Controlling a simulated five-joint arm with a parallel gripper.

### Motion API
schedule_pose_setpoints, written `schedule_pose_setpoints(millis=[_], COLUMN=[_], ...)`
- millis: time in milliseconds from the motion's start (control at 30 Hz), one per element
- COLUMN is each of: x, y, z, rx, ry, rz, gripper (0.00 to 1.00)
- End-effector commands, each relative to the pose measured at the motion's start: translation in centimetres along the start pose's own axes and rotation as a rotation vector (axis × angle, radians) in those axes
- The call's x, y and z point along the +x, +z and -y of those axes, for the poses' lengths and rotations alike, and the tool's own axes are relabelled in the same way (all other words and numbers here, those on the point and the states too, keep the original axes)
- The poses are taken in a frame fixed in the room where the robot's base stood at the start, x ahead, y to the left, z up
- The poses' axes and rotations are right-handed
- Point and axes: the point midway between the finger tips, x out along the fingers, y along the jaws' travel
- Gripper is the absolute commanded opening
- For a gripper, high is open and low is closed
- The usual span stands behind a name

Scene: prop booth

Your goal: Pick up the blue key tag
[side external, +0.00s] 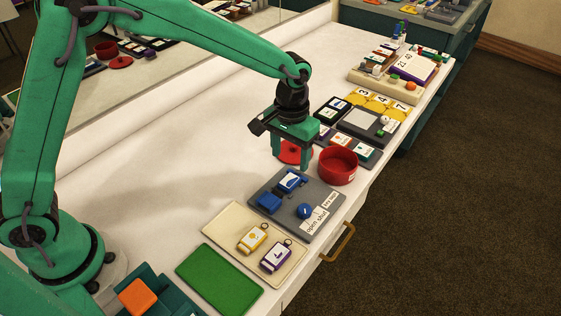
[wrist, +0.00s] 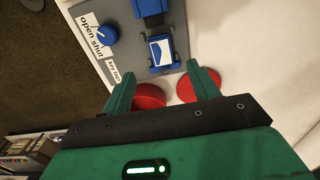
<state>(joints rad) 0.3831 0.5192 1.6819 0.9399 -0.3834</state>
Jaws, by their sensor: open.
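The blue key tag (side external: 291,181) lies on a grey board (side external: 329,225) in the side view, with a white label on its face. In the wrist view the tag (wrist: 161,51) sits against blue fixture parts (wrist: 150,10); whether they clamp it I cannot tell. A blue block (side external: 269,202) and a round blue knob (side external: 305,211) are on the same board, by a label reading "open shut". My gripper (side external: 290,160) is open and empty, pointing down above the table just behind the board. In the wrist view its fingertips (wrist: 160,77) stand apart, short of the tag.
A red bowl (side external: 338,175) and a flat red disc (side external: 288,155) are close to my gripper. A cream tray (side external: 226,222) holds yellow (side external: 253,239) and purple (side external: 275,256) tags. A green mat (side external: 217,280) lies nearer.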

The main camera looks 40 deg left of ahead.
Motion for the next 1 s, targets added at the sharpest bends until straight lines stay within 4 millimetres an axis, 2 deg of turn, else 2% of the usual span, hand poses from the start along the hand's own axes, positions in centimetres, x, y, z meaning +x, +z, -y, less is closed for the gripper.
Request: schedule_pose_setpoints(millis=[300, 667, 1000], x=[2.3, 3.2, 6.9], y=[0.1, 0.1, 0.1], z=[0.1, 0.1, 0.2], rx=[0.0, 0.0, 0.0], ry=[-0.001, -0.001, -0.001], rz=[0.002, 0.003, 0.003], gripper=[0.6, 0.6, 0.6])
